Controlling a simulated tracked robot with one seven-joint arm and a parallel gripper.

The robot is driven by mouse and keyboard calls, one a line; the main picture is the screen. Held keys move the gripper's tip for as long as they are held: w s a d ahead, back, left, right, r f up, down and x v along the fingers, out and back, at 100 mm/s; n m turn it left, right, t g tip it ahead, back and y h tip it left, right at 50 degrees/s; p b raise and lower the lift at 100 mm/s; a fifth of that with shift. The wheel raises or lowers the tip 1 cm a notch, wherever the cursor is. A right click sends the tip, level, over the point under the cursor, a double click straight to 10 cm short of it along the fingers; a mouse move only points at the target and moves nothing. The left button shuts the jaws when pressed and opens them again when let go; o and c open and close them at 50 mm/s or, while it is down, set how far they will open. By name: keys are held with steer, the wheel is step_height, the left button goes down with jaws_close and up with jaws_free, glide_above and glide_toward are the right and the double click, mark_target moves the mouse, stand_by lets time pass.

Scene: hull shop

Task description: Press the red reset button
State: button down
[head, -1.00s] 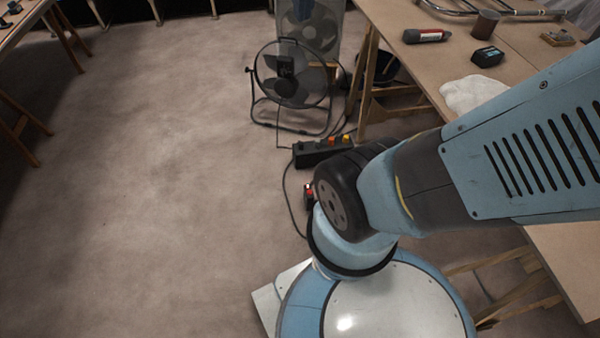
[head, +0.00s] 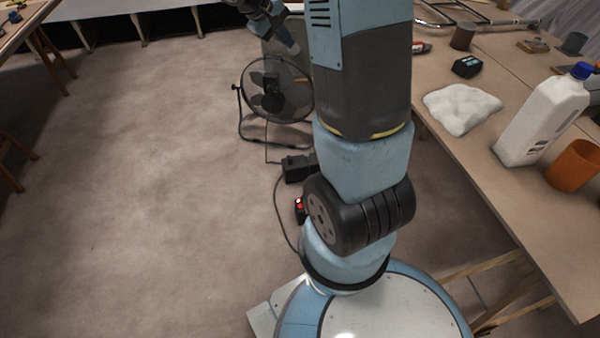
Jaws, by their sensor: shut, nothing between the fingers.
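A small black box with a bright red spot (head: 299,203) lies on the floor just left of my arm's lower joint. The red spot looks like a button or lit switch, but it is too small to tell which. A black power strip (head: 297,168) lies on the floor behind it, its right part hidden by my arm. My gripper (head: 293,48) is at the top of the head view, small and partly cut off by my arm. It appears shut and empty, in front of the fan's upper right, well apart from the box and strip in the picture.
A black floor fan (head: 275,90) stands behind the strip, with a cable on the floor. A workbench (head: 500,215) on the right bears a white jug (head: 540,120), an orange cup (head: 574,165) and a white cloth (head: 462,108). The floor (head: 150,200) at left is clear.

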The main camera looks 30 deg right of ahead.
steer(key=w+d+f+n+h, duration=0.1)
steer(key=w+d+f, duration=0.1)
steer(key=w+f, duration=0.5)
steer(key=w+d+f+n+h, duration=0.1)
steer(key=w+d+f+n, duration=0.15)
steer(key=f, duration=0.75)
steer(key=n+t, duration=0.3)
steer(key=n, duration=0.5)
glide_above(299, 207)
step_height(299, 207, down, 57)
steer(key=shift+f+y, duration=0.15)
steer(key=shift+y, duration=0.15)
steer(key=shift+d, duration=0.1)
steer(key=shift+f, duration=0.15)
steer(key=shift+f, duration=4.25)
